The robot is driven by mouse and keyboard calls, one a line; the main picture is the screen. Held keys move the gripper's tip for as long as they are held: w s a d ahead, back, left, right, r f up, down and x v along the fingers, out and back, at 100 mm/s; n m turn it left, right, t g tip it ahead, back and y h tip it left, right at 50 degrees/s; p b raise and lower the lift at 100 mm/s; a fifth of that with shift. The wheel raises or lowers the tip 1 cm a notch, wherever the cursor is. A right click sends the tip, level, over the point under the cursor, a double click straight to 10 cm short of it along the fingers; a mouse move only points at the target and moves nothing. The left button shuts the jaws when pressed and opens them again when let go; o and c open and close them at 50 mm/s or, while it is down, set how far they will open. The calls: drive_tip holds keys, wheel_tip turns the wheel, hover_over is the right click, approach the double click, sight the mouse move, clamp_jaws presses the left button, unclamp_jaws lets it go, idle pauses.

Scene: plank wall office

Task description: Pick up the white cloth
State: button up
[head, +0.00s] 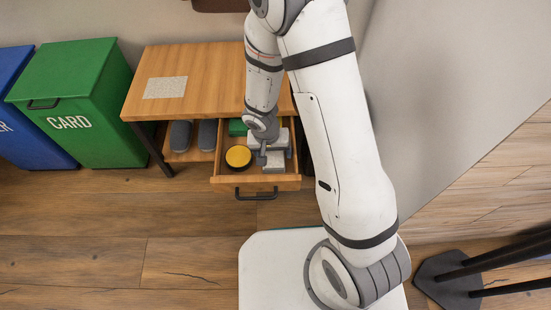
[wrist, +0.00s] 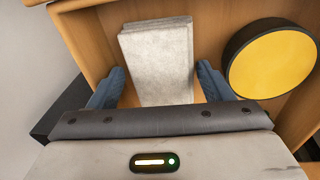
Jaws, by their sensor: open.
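The white cloth (wrist: 157,50) is a folded, thick pale pad lying in the open drawer (head: 228,180). Its pale end also shows in the head view (head: 274,167), just in front of my gripper. In the wrist view my gripper (wrist: 160,86) is open, with one blue finger on each side of the cloth and the cloth's near part between them. A gap shows beside each finger, and the cloth is not clamped. My gripper's palm hides the near end of the cloth. I cannot tell how low the fingertips reach.
A round yellow-topped black tin (head: 238,157) lies beside the cloth in the drawer. A green item (head: 237,127) is at the drawer's back. A speckled mat (head: 165,87) lies on the table top (head: 205,75). Dark slippers (head: 181,136) sit underneath. A green bin (head: 80,100) stands left.

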sight(274, 154)
drive_tip(key=shift+f, duration=0.15)
drive_tip(key=shift+c, duration=0.5)
drive_tip(key=c, duration=0.6)
wheel_tip(274, 154, up, 10)
drive_tip(key=p, duration=0.5)
drive_tip(key=o, duration=0.4)
drive_tip(key=shift+c, duration=0.2)
drive_tip(key=c, duration=0.3)
